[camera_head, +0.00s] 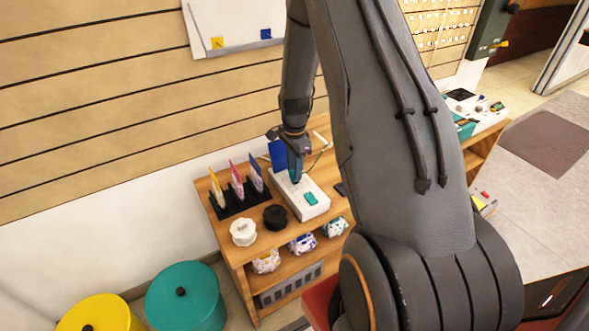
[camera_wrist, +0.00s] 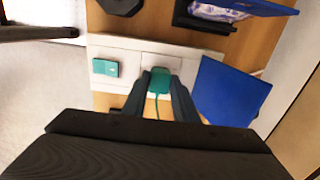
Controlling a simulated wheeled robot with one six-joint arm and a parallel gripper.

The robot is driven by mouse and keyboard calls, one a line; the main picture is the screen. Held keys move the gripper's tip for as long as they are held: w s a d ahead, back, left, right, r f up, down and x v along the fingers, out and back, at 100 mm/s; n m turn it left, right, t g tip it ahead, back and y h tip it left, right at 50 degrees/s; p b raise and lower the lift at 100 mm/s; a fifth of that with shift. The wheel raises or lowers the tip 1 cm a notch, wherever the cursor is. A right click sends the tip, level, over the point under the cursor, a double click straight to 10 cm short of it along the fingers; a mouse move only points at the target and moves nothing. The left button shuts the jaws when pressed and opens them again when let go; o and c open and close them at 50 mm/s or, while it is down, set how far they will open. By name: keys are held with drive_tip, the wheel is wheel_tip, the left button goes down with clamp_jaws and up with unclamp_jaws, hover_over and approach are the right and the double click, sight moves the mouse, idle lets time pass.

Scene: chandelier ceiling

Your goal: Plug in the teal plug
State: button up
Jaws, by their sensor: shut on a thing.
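My gripper (camera_head: 295,172) points down over a white block (camera_head: 313,209) on the wooden table. In the wrist view its fingers (camera_wrist: 160,83) are shut on the teal plug (camera_wrist: 159,76), whose teal cord runs back between them. The plug is over the right part of the white block (camera_wrist: 128,44), at a pale square panel there. I cannot tell whether it touches the block or sits in it. A teal square piece (camera_head: 311,198) is on the block's near part; it also shows in the wrist view (camera_wrist: 105,68).
A blue panel (camera_wrist: 228,90) stands close beside my gripper. A black rack (camera_head: 236,202) with upright cards is left of the block. A white lidded pot (camera_head: 243,232) and a black one (camera_head: 275,217) stand in front. Teal (camera_head: 185,296) and yellow bins are on the floor.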

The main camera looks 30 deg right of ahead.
drive_tip(key=shift+f+b, duration=0.4)
drive_tip(key=shift+f, duration=0.4)
idle(0.6)
drive_tip(key=o, duration=1.2)
drive_tip(key=shift+c, duration=0.5)
drive_tip(key=shift+c, duration=0.7)
drive_tip(key=shift+r, duration=0.2)
drive_tip(key=shift+r+p, duration=2.6)
drive_tip(key=shift+r, duration=1.75)
